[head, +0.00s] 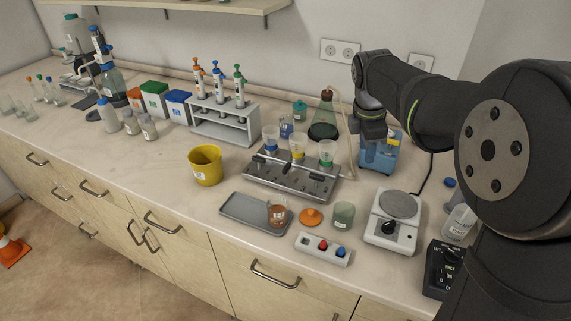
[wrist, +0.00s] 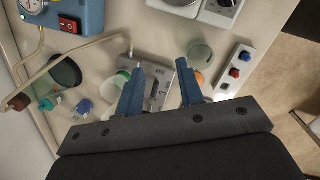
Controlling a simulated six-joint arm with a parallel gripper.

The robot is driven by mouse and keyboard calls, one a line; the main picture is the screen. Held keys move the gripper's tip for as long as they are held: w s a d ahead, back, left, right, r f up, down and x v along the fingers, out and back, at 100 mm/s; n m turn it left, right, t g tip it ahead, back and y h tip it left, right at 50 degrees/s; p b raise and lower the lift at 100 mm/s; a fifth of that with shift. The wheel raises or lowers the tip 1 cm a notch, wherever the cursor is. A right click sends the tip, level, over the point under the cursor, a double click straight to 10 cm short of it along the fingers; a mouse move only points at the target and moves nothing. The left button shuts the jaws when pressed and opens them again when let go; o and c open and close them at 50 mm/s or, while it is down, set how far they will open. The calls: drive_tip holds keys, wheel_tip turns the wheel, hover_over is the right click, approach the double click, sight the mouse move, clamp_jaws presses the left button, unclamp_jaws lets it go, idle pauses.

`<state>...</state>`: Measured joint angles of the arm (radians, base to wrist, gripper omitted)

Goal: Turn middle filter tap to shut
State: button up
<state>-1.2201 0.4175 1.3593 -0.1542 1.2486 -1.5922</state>
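The filter manifold (head: 268,188) is a grey metal block on the bench, bearing three cups with blue, yellow and green bands. The middle cup (head: 297,145) has the yellow band. Small dark taps show along the manifold's front; the middle tap (head: 286,173) is below the yellow cup, and its handle's angle is too small to tell. In the wrist view the manifold (wrist: 158,66) shows partly between and beyond my fingers. My gripper (wrist: 160,73) is open and empty, its two blue fingers apart. In the head view it hangs high behind the manifold's right end, fingers not clearly seen.
A blue pump (head: 377,158) stands behind right, with a hose to a dark flask (head: 324,118). A balance (head: 394,228) is to the right. A tray (head: 243,213), beaker (head: 343,215), orange lid (head: 311,216) and button box (head: 323,249) lie in front. A yellow bucket (head: 205,167) is left.

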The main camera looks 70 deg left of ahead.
drive_tip(key=s+a+r+n, duration=0.1)
drive_tip(key=s+a+n, duration=0.4)
drive_tip(key=s, duration=0.3)
drive_tip(key=n+t+y, duration=0.1)
drive_tip(key=n+y, duration=0.1)
drive_tip(key=n, duration=0.5)
approach(286, 167)
drive_tip(key=shift+y, duration=0.3)
drive_tip(key=x, duration=0.8)
drive_tip(key=shift+d, duration=0.25)
clamp_jaws()
